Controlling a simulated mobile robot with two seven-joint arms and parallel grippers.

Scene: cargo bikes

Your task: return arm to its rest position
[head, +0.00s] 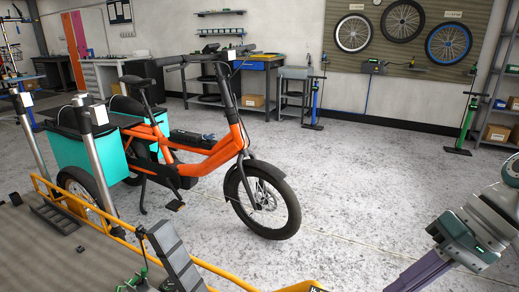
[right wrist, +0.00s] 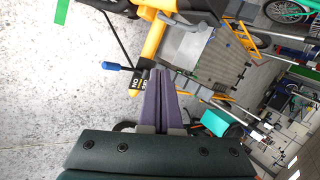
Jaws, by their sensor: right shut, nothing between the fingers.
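My right arm comes in from the right edge of the head view. Its purple-fingered right gripper (head: 420,272) points down and to the left, over the floor. In the right wrist view the two purple fingers of the right gripper (right wrist: 160,78) lie together, shut with nothing held between them. A yellow frame part with a black label (right wrist: 139,82) and a blue-handled tool (right wrist: 110,66) show near the fingertips in that view; I cannot tell whether anything touches them. My left gripper is not in the head view.
An orange cargo bike (head: 205,158) with teal bags (head: 90,150) stands on the left. A yellow-framed cargo bed (head: 215,272) runs along the front. The middle-right floor (head: 360,180) is clear.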

